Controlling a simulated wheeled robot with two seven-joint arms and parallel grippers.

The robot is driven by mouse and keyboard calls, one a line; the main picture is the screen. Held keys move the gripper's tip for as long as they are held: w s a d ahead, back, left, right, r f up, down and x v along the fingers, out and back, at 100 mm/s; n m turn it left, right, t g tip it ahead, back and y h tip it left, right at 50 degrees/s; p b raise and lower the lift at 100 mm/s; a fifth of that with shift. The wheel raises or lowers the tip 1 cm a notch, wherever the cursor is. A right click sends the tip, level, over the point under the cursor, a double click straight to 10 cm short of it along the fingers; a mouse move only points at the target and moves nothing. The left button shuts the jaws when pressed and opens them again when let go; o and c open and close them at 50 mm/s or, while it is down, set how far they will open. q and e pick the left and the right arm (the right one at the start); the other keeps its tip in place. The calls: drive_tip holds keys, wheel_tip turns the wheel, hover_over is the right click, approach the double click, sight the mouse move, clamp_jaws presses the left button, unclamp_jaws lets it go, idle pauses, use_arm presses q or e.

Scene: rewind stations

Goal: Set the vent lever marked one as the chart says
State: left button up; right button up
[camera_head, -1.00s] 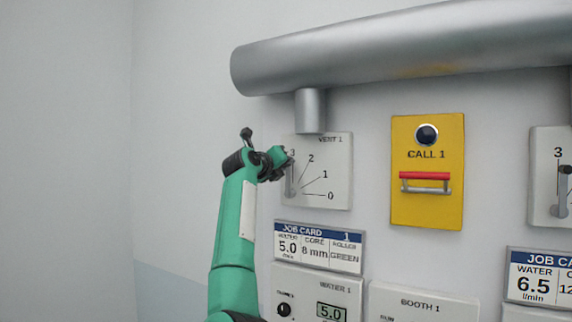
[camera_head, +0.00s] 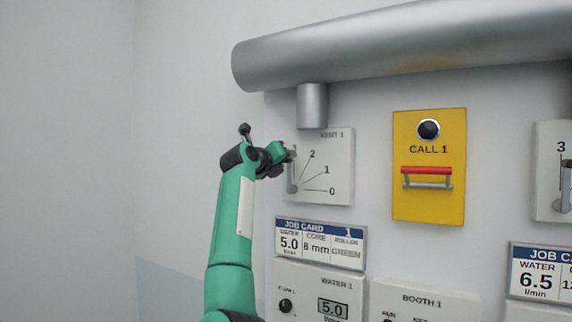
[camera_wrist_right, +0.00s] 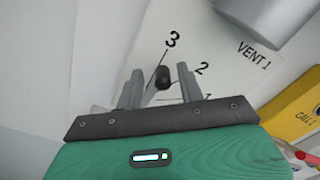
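The VENT 1 panel (camera_head: 335,165) is a pale plate with marks 0 to 3. Its grey lever (camera_head: 291,180) stands nearly upright, by the 3 mark, which the gripper partly covers. My right gripper (camera_head: 288,153) is at the lever's upper end. In the right wrist view, my right gripper's fingers (camera_wrist_right: 162,85) are spread, with a dark knob (camera_wrist_right: 163,82) between them and gaps showing on both sides. The panel (camera_wrist_right: 235,75) shows behind, with 3, 2 and VENT 1 readable. The lever's lower part is hidden there. My left gripper and the chart are not in view.
A silver duct (camera_head: 400,50) runs above, with a short pipe (camera_head: 312,106) down to the panel. A yellow CALL 1 panel (camera_head: 429,205) with a red handle is to the right. A job card (camera_head: 320,243) and WATER 1 panel (camera_head: 345,285) sit below. The left wall is bare.

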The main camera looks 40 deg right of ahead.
drive_tip(key=b+v, duration=0.5)
drive_tip(key=v, duration=0.7)
drive_tip(key=shift+a, duration=0.2)
drive_tip(key=shift+f, duration=0.15)
